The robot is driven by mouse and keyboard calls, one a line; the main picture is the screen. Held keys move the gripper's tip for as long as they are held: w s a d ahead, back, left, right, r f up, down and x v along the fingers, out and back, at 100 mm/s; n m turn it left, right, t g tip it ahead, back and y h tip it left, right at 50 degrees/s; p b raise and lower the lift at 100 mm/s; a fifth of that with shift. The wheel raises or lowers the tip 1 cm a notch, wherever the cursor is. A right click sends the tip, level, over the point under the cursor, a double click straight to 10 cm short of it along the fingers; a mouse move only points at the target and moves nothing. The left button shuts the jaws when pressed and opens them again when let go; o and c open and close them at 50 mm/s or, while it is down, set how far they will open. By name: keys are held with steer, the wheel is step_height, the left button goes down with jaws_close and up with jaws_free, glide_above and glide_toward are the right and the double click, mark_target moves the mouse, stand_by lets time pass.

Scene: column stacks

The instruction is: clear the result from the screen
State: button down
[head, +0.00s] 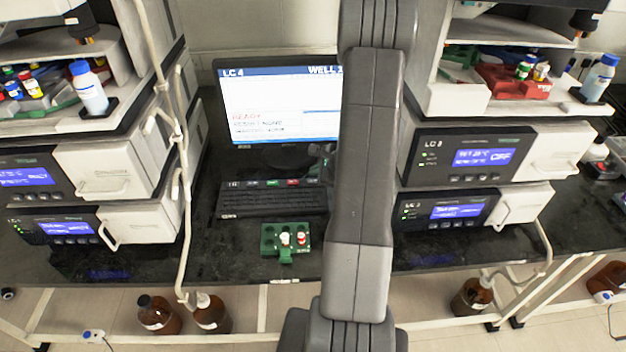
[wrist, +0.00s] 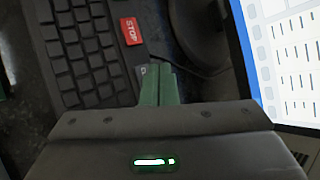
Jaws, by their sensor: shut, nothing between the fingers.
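The monitor (head: 280,105) stands between the two instrument stacks. Its screen is lit and reads "LC 4", part of a "WELL" heading and red "READY" text; my arm hides its right edge. Part of the lit screen also shows at the right of the wrist view (wrist: 290,60). The black keyboard (head: 272,200) lies in front of it, with a row of larger labelled keys along its back. In the wrist view my gripper (wrist: 157,74) is shut and empty, its green fingertips over or at a grey key (wrist: 142,72), mostly hidden. The red STOP key (wrist: 131,31) lies beside them.
A green rack (head: 270,238) with vials stands in front of the keyboard. Instrument stacks (head: 110,170) flank the monitor, with a pale tube hanging beside the left one. Blue-capped bottles (head: 88,90) stand on top. Brown bottles (head: 158,315) stand below the bench.

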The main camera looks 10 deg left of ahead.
steer(key=shift+r+p, duration=1.25)
steer(key=shift+r, duration=0.95)
steer(key=shift+f, duration=0.2)
steer(key=shift+f+b, duration=0.6)
steer(key=r+p, duration=0.1)
steer(key=p, duration=0.2)
steer(key=shift+p, duration=0.3)
step_height(320, 180, up, 4)
steer(key=p, duration=0.2)
steer(key=shift+r+p, duration=0.2)
steer(key=shift+p, duration=0.15)
